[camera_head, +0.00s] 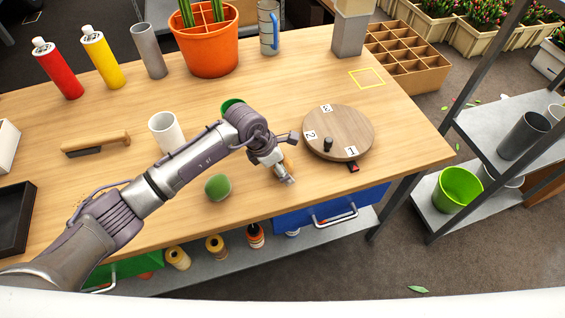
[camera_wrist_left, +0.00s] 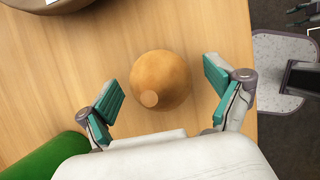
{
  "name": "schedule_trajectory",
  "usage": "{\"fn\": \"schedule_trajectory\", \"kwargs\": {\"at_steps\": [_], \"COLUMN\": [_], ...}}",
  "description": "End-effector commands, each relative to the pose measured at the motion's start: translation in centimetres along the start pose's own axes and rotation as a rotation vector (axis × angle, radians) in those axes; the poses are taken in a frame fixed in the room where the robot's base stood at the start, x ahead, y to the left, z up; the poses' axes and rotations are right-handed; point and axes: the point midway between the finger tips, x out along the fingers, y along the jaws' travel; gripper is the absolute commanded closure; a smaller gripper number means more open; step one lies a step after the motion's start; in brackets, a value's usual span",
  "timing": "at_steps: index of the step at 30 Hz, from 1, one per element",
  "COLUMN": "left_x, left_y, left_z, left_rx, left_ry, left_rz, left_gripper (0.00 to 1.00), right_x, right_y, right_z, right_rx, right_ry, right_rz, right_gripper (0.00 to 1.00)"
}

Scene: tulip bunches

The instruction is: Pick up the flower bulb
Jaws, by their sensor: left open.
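The flower bulb (camera_wrist_left: 161,80) is a round orange-brown ball with a small pale flat spot, on the wooden table. In the left wrist view it sits between the two spread teal-padded fingers of my left gripper (camera_wrist_left: 163,92), with a gap on each side. In the head view my left gripper (camera_head: 287,178) is low near the table's front edge, and the bulb is mostly hidden behind it.
A round wooden turntable (camera_head: 355,124) with numbered labels and a dark knob stands just right of the gripper. A white cup (camera_head: 166,132) and an orange pot (camera_head: 209,50) stand farther back. A blue drawer (camera_head: 290,222) is below the front edge.

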Motion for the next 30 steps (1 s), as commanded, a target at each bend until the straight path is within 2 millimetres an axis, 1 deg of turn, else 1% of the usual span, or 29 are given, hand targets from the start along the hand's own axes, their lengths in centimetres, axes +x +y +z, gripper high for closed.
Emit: {"fn": "schedule_trajectory", "kwargs": {"at_steps": [4,5,15,16,17,25,30], "left_x": [0.0,0.0,-0.1,-0.1,-0.1,-0.2,-1.4], "left_y": [0.0,0.0,0.0,0.0,0.0,0.1,0.1], "left_z": [0.0,0.0,0.0,0.0,0.0,0.1,0.6], "left_rx": [0.0,0.0,0.0,0.0,0.0,0.001,0.004], "left_ry": [0.0,0.0,0.0,0.0,-0.001,-0.001,-0.003], "left_rz": [0.0,0.0,0.0,0.0,0.001,0.001,0.004], "left_gripper": [0.08,0.11,0.68,0.73,0.76,0.76,0.76], "right_x": [0.0,0.0,0.0,0.0,0.0,0.1,0.5], "right_y": [0.0,0.0,0.1,0.1,0.1,0.1,0.2], "right_z": [0.0,0.0,0.0,0.1,0.1,0.1,0.1], "right_rx": [0.0,0.0,0.001,0.001,0.001,0.001,0.0], "right_ry": [0.0,0.0,-0.001,-0.001,-0.001,-0.001,-0.001], "right_rz": [0.0,0.0,0.001,0.001,0.001,0.001,0.002], "right_gripper": [0.6,0.6,0.6,0.6,0.6,0.6,0.6]}}
